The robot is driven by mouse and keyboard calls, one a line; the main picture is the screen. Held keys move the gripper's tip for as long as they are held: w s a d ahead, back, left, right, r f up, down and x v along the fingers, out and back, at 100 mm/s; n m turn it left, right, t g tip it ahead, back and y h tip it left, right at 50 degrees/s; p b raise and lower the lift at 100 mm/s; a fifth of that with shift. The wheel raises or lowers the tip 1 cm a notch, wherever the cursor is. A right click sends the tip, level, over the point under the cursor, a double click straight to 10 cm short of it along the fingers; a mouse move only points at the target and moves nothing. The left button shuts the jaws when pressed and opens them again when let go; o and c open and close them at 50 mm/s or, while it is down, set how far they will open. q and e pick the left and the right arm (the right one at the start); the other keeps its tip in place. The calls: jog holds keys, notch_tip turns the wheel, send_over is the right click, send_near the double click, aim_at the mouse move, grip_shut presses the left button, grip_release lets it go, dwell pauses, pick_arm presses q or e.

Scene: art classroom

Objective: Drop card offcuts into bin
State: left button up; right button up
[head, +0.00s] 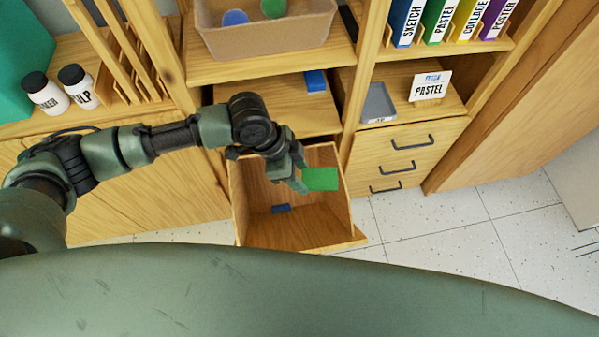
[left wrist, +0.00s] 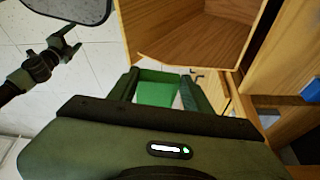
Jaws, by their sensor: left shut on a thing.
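My left gripper (head: 300,178) is shut on a green card offcut (head: 320,179) and holds it over the open wooden bin (head: 240,203), toward its right side. In the left wrist view the green offcut (left wrist: 157,90) sits between the two fingers (left wrist: 160,92), with the wooden bin (left wrist: 190,38) beyond. A blue offcut (head: 281,209) lies on the bin's floor. Another blue piece (head: 315,80) lies on the shelf above. My right gripper is not seen in the head view.
A grey tray (head: 378,104) and a PASTEL sign (head: 429,87) stand on the right cabinet, above drawers (head: 400,155). A tan box (head: 262,38) sits on the upper shelf. White bottles (head: 45,92) stand at the left. The tiled floor (head: 460,235) at right is clear.

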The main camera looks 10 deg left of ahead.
pick_arm(q)
jog(key=shift+f, duration=0.2)
jog(key=o, duration=1.4)
jog(key=v, duration=0.7)
jog(key=shift+a+r, duration=0.15)
jog(key=shift+r, duration=0.25)
